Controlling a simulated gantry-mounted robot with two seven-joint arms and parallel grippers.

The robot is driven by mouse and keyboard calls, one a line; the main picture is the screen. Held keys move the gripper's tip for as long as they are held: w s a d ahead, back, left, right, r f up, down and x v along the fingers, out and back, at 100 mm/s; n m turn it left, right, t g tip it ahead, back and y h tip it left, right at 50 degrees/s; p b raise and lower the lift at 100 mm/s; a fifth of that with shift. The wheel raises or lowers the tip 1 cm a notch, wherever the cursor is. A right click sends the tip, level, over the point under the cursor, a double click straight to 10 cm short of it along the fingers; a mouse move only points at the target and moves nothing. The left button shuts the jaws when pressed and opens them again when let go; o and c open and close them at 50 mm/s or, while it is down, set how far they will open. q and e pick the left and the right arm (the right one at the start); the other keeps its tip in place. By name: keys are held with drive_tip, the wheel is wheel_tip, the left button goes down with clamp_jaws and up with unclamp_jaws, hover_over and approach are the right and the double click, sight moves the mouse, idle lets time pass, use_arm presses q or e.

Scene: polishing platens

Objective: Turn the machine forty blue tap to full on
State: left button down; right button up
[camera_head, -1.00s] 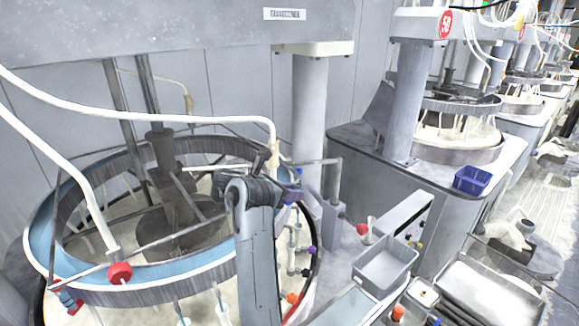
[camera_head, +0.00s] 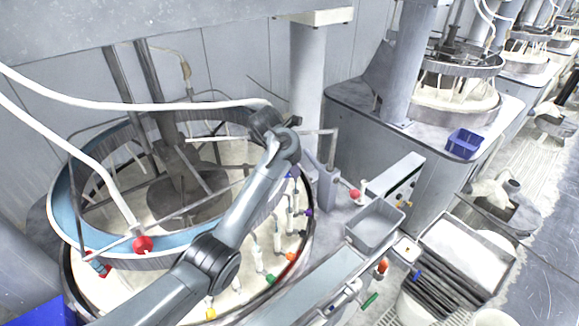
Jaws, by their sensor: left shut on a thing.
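The near polishing machine has a ring-shaped pan (camera_head: 62,195) with several coloured taps around its rim. My left arm comes in from the lower left and reaches across the pan to its far right side. My left gripper (camera_head: 291,168) is at the rim there, mostly hidden behind its own wrist. It is shut on the blue tap (camera_head: 291,175), of which only a small blue patch shows below the wrist. How far the tap is turned cannot be seen. No machine number is readable now. My right gripper is not in view.
A red tap (camera_head: 142,244) hangs on a white hose at the left. A purple tap (camera_head: 309,212) and an orange one (camera_head: 292,256) sit along the right rim, close to my arm. A grey tray (camera_head: 375,226) stands to the right. A blue bin (camera_head: 464,143) sits on the neighbouring machine.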

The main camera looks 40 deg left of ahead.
use_arm(q)
drive_tip(key=g, duration=0.2)
drive_tip(key=shift+f+g+y, duration=0.15)
drive_tip(key=shift+g+y, duration=0.15)
drive_tip(key=shift+w+d+f+g, duration=0.2)
drive_tip(key=shift+g, duration=0.6)
drive_tip(key=shift+a+g+y, duration=0.2)
drive_tip(key=shift+g+y, duration=0.2)
drive_tip(key=shift+g, duration=0.3)
drive_tip(key=shift+s+g, duration=0.1)
drive_tip(key=shift+g, duration=0.3)
drive_tip(key=c, duration=0.9)
unclamp_jaws()
